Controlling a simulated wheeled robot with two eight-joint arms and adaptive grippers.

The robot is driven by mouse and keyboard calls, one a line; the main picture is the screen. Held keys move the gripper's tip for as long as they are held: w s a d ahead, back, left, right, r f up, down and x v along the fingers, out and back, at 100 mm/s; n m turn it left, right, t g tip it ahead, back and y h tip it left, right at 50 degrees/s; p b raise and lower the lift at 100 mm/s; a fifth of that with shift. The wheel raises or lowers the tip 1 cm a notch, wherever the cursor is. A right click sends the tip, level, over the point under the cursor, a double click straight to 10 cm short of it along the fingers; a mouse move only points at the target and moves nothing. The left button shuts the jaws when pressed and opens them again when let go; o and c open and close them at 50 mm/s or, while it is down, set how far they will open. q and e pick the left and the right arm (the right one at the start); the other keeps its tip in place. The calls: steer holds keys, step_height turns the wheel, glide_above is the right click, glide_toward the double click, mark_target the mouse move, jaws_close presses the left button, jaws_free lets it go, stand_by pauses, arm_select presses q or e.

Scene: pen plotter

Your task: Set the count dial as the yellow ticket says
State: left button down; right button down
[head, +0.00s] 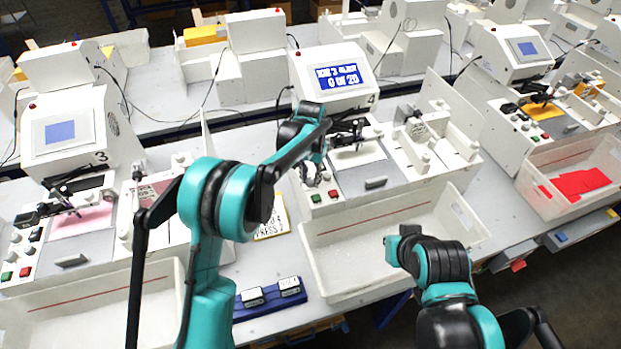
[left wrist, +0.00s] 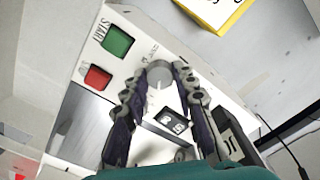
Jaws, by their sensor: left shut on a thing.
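The count dial (left wrist: 160,74) is a grey round knob on the white panel of the middle plotter, seen in the left wrist view. My left gripper (left wrist: 158,80) has its two dark fingers on either side of the dial, shut on it. In the head view my left gripper (head: 312,172) is over the plotter's left control strip, and the arm hides part of it. The yellow ticket (head: 271,218) lies left of the tray; its print is only partly readable. Its yellow edge also shows in the left wrist view (left wrist: 232,20). A small dark window (left wrist: 173,121) sits near the dial, its figure unclear.
The green START button (left wrist: 117,41) and a red button (left wrist: 97,78) are close to the dial. The plotter's blue screen (head: 338,77) appears to read "0 of 20". A white tray (head: 345,285) and blue rack (head: 245,313) stand in front. Other plotters flank it.

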mark_target(310, 180)
arm_select(q)
steer(key=shift+m, duration=0.6)
steer(key=c, duration=1.5)
jaws_free()
steer(key=shift+r, duration=0.1)
step_height(310, 180, up, 12)
steer(key=shift+f, duration=0.1)
